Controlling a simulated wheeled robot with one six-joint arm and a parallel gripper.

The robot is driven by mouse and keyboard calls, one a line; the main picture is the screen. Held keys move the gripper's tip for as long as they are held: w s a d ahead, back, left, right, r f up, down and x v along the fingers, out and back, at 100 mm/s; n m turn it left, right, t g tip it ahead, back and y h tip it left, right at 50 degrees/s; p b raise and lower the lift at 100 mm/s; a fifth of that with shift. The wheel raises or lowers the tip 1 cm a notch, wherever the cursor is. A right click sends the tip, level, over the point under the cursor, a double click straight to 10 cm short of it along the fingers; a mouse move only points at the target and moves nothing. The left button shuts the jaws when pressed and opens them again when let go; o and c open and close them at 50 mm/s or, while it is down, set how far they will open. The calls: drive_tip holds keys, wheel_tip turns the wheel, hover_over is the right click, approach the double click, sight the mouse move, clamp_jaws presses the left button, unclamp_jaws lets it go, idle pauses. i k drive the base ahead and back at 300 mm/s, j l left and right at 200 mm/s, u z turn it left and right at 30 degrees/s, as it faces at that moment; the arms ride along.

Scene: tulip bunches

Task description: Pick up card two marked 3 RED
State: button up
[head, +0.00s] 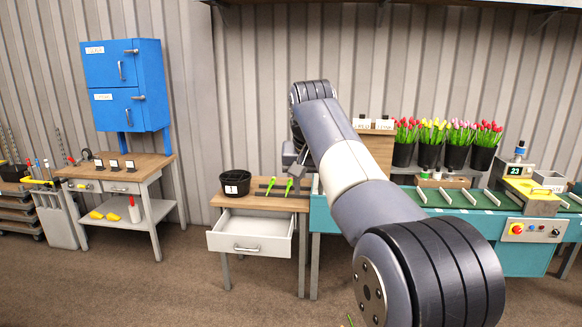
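Two small white cards, the left one (362,124) and the right one (386,125), stand side by side on top of a wooden stand (379,146) behind my arm. Their print is too small to read surely, so I cannot tell which one, if either, is marked 3 RED. My gripper (290,162) hangs below my wrist, left of the wooden stand and above the small wooden table. It is partly hidden and small, and its finger opening cannot be made out. No card shows at it.
A small table (260,203) holds a black pot (235,183) and green items on a dark rack; its white drawer (250,240) is pulled open. A teal conveyor bench (515,258) stands right, tulip buckets (429,154) behind it. Open floor lies front left.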

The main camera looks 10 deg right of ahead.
sight(362, 122)
drive_tip(key=i+l+z, duration=0.4)
drive_tip(key=i, duration=0.35)
drive_tip(key=i+z, duration=0.4)
drive_tip(key=i, duration=0.3)
drive_tip(key=i+l, duration=0.1)
drive_tip(key=i, duration=1.6)
drive_tip(key=i+u, duration=0.2)
drive_tip(key=i, duration=0.2)
drive_tip(key=i+l+u, duration=0.25)
drive_tip(key=i, duration=0.15)
drive_tip(key=i+l+u, duration=0.2)
drive_tip(key=i, duration=0.2)
